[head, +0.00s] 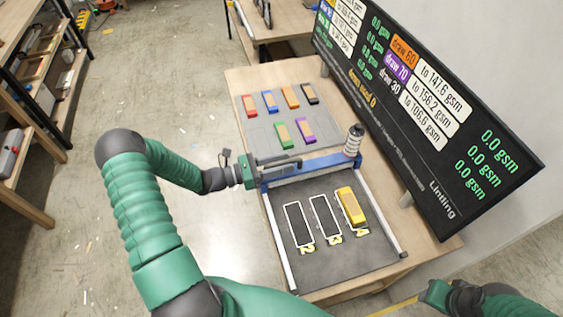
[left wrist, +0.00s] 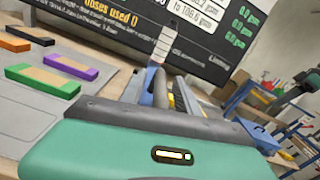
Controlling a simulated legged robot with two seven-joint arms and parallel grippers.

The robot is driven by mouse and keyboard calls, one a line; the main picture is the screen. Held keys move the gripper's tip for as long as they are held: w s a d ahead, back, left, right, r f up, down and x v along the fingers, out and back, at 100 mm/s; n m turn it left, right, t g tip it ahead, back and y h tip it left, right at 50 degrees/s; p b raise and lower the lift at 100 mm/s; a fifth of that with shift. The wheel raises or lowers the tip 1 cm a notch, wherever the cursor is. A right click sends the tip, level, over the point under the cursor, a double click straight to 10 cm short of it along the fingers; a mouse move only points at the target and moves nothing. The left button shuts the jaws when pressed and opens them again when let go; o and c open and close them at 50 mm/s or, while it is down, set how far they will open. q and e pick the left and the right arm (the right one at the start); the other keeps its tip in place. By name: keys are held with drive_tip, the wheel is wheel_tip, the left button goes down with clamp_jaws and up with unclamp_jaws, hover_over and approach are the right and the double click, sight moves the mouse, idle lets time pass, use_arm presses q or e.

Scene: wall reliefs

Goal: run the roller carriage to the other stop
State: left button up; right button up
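The roller carriage (head: 310,168) is a blue crossbar spanning two pale rails over a dark bed. The carriage also shows in the left wrist view (left wrist: 160,92), beyond my gripper's green body. My left gripper (head: 256,172) is at the carriage's left end, touching or very close to it. Its fingers are hidden, so its grip is unclear. My right gripper (head: 436,293) is low at the right, away from the table, and its fingers are not clear.
A yellow block (head: 350,206) lies on the right of several white-outlined slots on the bed. Several coloured blocks (head: 284,134) lie on a grey mat behind the carriage. A black display board (head: 430,110) stands along the table's right edge. Shelves stand at far left.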

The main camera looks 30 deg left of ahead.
use_arm(q)
drive_tip(key=c, duration=0.7)
drive_tip(key=shift+a, duration=0.1)
clamp_jaws()
drive_tip(key=shift+f, duration=0.1)
idle(0.4)
